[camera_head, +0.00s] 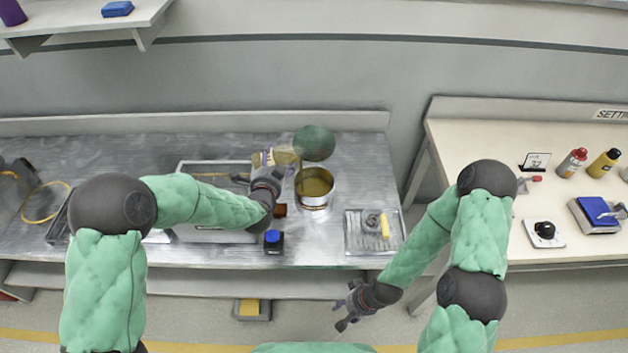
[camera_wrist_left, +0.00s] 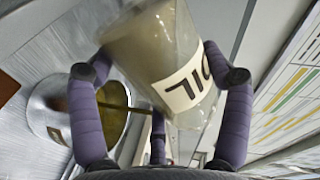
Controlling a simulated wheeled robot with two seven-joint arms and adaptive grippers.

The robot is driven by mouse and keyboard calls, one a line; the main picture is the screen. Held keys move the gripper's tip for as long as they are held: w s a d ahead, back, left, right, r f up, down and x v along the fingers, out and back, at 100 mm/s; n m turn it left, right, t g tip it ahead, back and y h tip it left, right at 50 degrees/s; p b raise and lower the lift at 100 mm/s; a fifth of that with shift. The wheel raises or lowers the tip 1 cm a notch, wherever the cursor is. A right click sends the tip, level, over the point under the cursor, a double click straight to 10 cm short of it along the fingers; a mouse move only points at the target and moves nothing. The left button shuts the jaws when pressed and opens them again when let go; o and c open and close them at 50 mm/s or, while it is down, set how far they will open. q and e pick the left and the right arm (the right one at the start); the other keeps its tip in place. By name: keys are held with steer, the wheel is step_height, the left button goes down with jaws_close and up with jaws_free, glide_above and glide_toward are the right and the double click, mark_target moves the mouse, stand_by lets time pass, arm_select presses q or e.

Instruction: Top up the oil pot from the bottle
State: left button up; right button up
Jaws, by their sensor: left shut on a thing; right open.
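The oil bottle (camera_head: 286,155) is clear, with a pale label, and is tilted well over beside the oil pot. My left gripper (camera_head: 266,170) is shut around it. In the left wrist view the bottle (camera_wrist_left: 150,50) sits between the purple fingers, its label lettering turned over. The oil pot (camera_head: 314,203) is a round metal can with yellow oil inside, standing on the metal bench. It also shows in the left wrist view (camera_wrist_left: 48,100), behind a finger. A thin brown line crosses near the pot; I cannot tell whether it is oil. My right gripper (camera_head: 352,308) is open and empty, in front of the bench.
A green disc (camera_head: 314,142) is behind the pot. A dark blue-capped jar (camera_head: 273,242) stands at the bench front. A tray (camera_head: 352,244) with a yellow-handled item lies right of the pot. A flat tray (camera_head: 190,236) is left. A cream table (camera_head: 470,140) stands at the right.

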arm_select(q)
steer(key=shift+a+r+m+p, duration=0.1)
steer(key=shift+r+m+p, duration=0.2)
steer(key=shift+p, duration=0.2)
stand_by(0.3)
steer(key=shift+f, duration=0.5)
steer(key=shift+d+f+m+y+b, duration=0.3)
steer(key=shift+f+b, duration=0.3)
steer(key=shift+f, duration=0.1)
steer(key=r, duration=0.1)
steer(key=r+p, duration=0.1)
steer(key=r, duration=0.1)
steer(key=shift+a, duration=0.35)
steer(key=shift+s+d+f+n+b, duration=0.1)
steer(key=shift+d+f+n+b, duration=0.05)
steer(key=shift+f+n+b, duration=0.55)
steer(key=shift+d+f+h+b, duration=0.1)
steer(key=shift+f+h+b, duration=0.3)
steer(key=shift+b, duration=0.3)
steer(key=shift+d+f+n+b, duration=0.15)
steer(key=shift+f+n+b, duration=0.15)
steer(key=shift+n+b, duration=0.4)
steer(key=shift+r, duration=0.1)
